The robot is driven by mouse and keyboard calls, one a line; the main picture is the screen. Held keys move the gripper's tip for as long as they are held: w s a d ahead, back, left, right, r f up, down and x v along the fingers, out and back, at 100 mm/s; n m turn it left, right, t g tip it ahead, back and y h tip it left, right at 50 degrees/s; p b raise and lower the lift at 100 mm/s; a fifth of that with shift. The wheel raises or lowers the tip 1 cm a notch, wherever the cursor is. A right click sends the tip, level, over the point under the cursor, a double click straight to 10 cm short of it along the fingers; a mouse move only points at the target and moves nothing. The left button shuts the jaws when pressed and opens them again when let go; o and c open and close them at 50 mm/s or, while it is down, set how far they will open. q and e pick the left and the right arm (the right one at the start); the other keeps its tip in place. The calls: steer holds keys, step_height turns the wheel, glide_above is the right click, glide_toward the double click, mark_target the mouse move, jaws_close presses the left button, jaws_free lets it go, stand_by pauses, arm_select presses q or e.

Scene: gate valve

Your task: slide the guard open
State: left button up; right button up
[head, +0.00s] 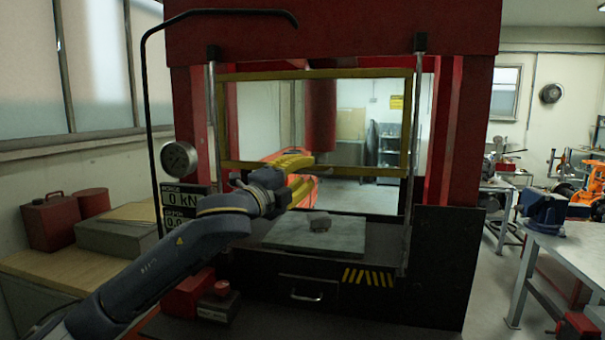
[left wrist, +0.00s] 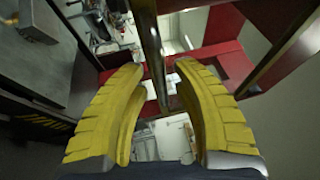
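The guard (head: 406,125) is a clear panel in a yellow frame on the front of the red press. Its lower bar stands above the press bed, with an open gap below. Upright metal rods run along both sides. My left gripper (head: 312,172) is in front of the guard's lower left part, overlapping its lower bar in the head view. In the left wrist view its yellow fingers (left wrist: 158,70) are spread apart. A metal rod (left wrist: 153,45) shows between them; I cannot tell whether they touch it. My right gripper is in neither view.
A round gauge (head: 179,159) and a display (head: 184,198) are at the press's left. A bent black pipe (head: 150,110) rises there. A workbench with a blue vise (head: 541,208) stands right.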

arm_select(q)
steer(key=v, duration=1.2)
stand_by(0.3)
